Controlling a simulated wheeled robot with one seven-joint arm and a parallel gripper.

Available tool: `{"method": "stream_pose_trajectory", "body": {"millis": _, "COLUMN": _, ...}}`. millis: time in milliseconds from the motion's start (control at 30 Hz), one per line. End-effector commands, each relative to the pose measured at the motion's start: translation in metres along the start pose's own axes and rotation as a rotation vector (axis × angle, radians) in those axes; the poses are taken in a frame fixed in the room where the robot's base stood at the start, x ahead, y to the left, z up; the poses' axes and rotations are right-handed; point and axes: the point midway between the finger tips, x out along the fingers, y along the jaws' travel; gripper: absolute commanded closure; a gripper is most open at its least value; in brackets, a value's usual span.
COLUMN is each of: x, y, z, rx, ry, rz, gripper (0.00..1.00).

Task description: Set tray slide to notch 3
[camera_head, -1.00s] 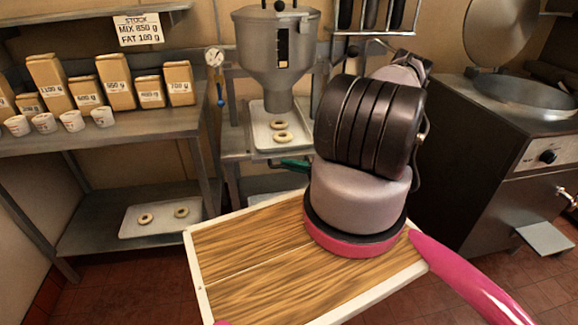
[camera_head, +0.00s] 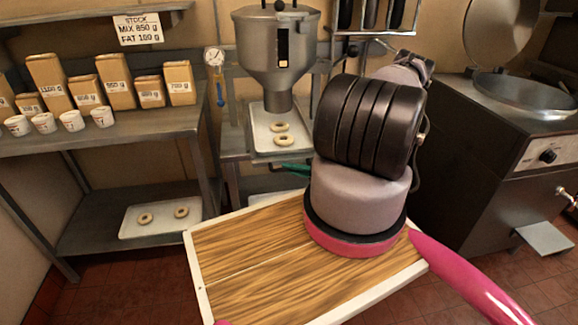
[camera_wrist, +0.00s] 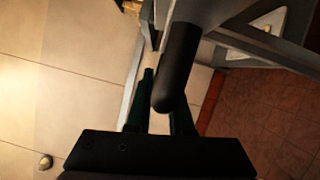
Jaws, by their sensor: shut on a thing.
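The tray (camera_head: 262,143) is pale and sits on the stand below the grey hopper (camera_head: 275,48), with two rings of dough on it. In the wrist view, my gripper (camera_wrist: 167,104) has its dark green fingers on either side of a black rounded handle (camera_wrist: 179,65) and is shut on it. In the head view only a teal bit of my gripper (camera_head: 298,169) shows, just below the tray's front right side; my arm hides the rest. Notch marks and the slide's setting cannot be made out.
A pressure gauge with a blue lever (camera_head: 220,93) is left of the hopper. The left bench (camera_head: 120,132) holds bags and cups; a second tray (camera_head: 160,230) with two rings lies on its lower shelf. A fryer (camera_head: 530,135) stands at right. My wooden-topped base fills the foreground.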

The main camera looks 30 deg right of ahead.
Motion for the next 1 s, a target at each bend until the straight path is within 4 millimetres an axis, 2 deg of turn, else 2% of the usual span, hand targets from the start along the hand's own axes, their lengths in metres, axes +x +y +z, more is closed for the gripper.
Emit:
{"method": "stream_pose_trajectory", "body": {"millis": 100, "x": -0.015, "y": 0.005, "z": -0.032, "rx": 0.007, "ry": 0.0, "rz": -0.005, "gripper": 1.0}}
{"method": "stream_pose_trajectory", "body": {"millis": 300, "x": -0.03, "y": 0.013, "z": -0.069, "rx": 0.004, "ry": 0.001, "rz": -0.004, "gripper": 1.0}}
{"method": "stream_pose_trajectory", "body": {"millis": 433, "x": -0.034, "y": 0.015, "z": -0.078, "rx": 0.002, "ry": 0.001, "rz": -0.004, "gripper": 1.0}}
{"method": "stream_pose_trajectory", "body": {"millis": 700, "x": -0.034, "y": 0.015, "z": -0.078, "rx": 0.0, "ry": 0.001, "rz": -0.005, "gripper": 1.0}}
{"method": "stream_pose_trajectory", "body": {"millis": 733, "x": -0.034, "y": 0.015, "z": -0.078, "rx": 0.0, "ry": 0.001, "rz": -0.005, "gripper": 0.72}}
{"method": "stream_pose_trajectory", "body": {"millis": 800, "x": -0.033, "y": 0.015, "z": -0.078, "rx": 0.0, "ry": 0.001, "rz": -0.004, "gripper": 0.5}}
{"method": "stream_pose_trajectory", "body": {"millis": 1000, "x": -0.033, "y": 0.015, "z": -0.078, "rx": 0.0, "ry": 0.001, "rz": -0.003, "gripper": 0.5}}
